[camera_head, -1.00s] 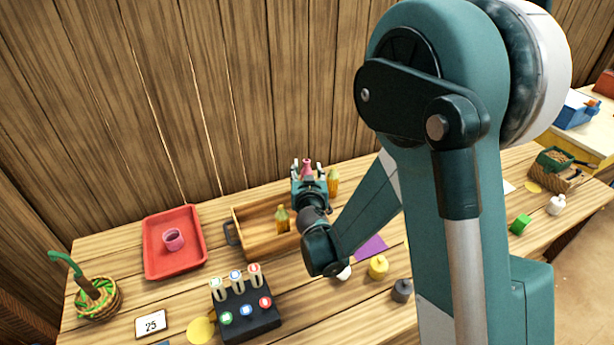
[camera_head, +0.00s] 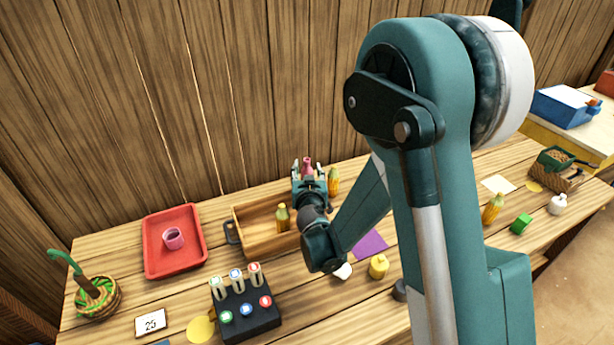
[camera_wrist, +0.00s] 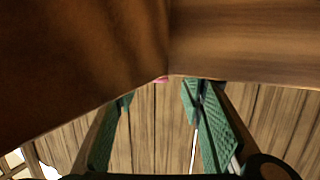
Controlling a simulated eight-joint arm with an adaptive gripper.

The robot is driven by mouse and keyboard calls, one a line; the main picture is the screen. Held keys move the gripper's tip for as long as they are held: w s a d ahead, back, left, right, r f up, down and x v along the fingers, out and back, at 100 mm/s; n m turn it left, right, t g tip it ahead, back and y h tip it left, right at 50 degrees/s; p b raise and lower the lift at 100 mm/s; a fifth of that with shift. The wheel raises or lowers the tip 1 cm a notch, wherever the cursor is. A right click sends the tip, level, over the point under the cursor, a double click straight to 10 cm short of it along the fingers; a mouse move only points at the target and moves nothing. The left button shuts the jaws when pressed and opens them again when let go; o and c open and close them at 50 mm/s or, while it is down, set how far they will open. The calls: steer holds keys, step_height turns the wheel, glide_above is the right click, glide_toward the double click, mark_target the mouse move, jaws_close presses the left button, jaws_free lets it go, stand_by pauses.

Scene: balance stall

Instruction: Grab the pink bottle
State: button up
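The pink bottle (camera_head: 308,167) shows in the head view at the back of the table, behind the wooden tray's right end. Its neck rises between the fingers of my gripper (camera_head: 309,174), and its lower part is hidden by the gripper. In the wrist view, the two green-padded fingers of my gripper (camera_wrist: 158,93) stand apart with a gap between them. Only a small sliver of the pink bottle (camera_wrist: 161,79) shows there, at a brown edge beyond the fingertips. I cannot tell whether either finger touches it.
A yellow-orange bottle (camera_head: 333,182) stands close to my gripper's right. The wooden tray (camera_head: 258,241) holds another yellow bottle (camera_head: 283,217). A red tray (camera_head: 155,262) with a pink cup (camera_head: 173,238) lies left. A wooden wall (camera_head: 230,90) rises behind.

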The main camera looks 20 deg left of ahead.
mark_target(307, 164)
steer(key=shift+w+a, duration=0.1)
steer(key=shift+w, duration=0.1)
steer(key=shift+b+x, duration=0.7)
steer(key=shift+x, duration=1.85)
steer(key=shift+r, duration=0.1)
steer(key=shift+c, duration=0.2)
jaws_close()
